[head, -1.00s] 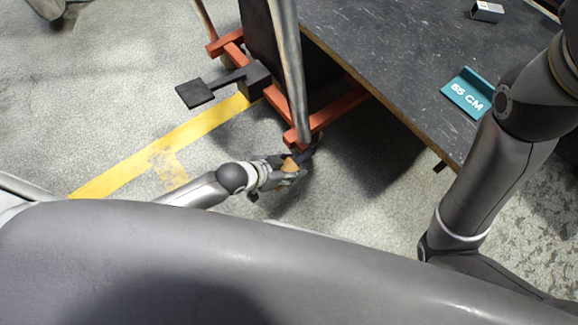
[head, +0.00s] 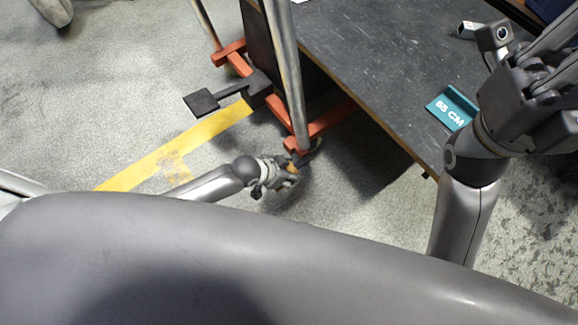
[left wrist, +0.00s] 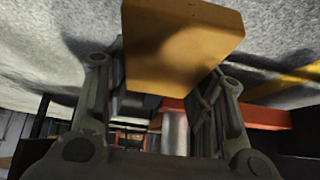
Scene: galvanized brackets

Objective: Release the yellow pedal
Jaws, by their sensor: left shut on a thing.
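The yellow pedal (left wrist: 182,48) is a flat orange-yellow block filling the upper middle of the left wrist view. My left gripper (left wrist: 165,80) has one finger on each side of it and is shut on it. In the head view the left gripper (head: 288,172) is low near the floor, beside the end of the orange frame (head: 318,127). Only a small bit of the pedal (head: 292,167) shows there, the rest hidden by the fingers. My right gripper (head: 550,75) is at the right edge, above the table; its opening is unclear.
A black pedal (head: 201,102) sticks out left of the orange frame. A metal post (head: 287,75) rises from the frame. Open floor lies left.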

